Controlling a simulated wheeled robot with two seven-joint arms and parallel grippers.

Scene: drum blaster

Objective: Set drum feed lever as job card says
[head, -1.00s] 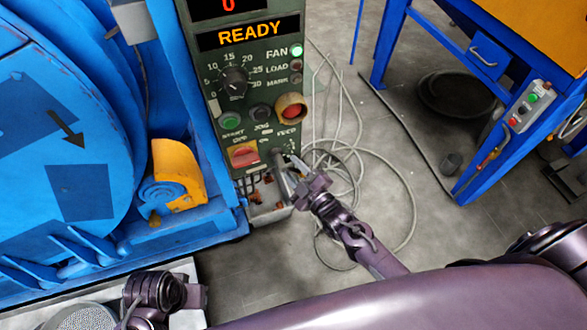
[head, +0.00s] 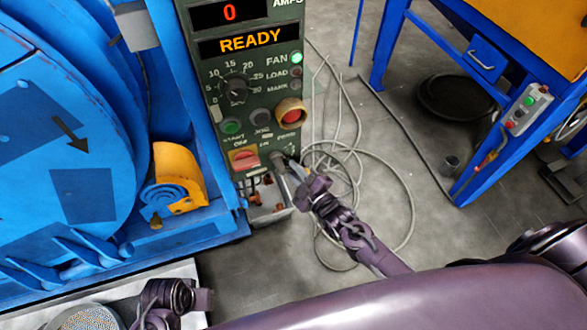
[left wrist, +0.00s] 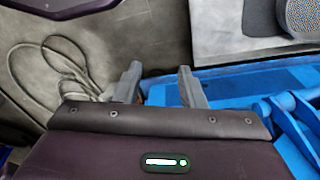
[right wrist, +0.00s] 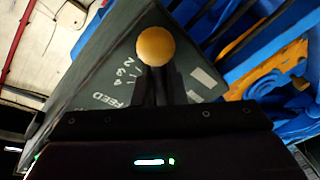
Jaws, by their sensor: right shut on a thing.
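The green control panel (head: 215,130) shows READY, with a FEED label near its lower right. In the right wrist view, the feed lever's yellow ball knob (right wrist: 155,46) stands just beyond the fingertips of my right gripper (right wrist: 158,82), in front of the FEED scale. My right gripper (head: 291,175) is shut on the lever; in the head view it covers most of the lever. The scale's numbers are partly hidden, so the exact setting cannot be told. My left gripper (left wrist: 158,80) is open and empty, away from the panel. No job card is identifiable.
The blue blaster drum (head: 95,140) stands left of the panel, with a yellow part (head: 178,175) beside it. Loose cable (head: 405,200) lies on the floor to the right. A blue-legged table (head: 480,150) with a switch box stands further right.

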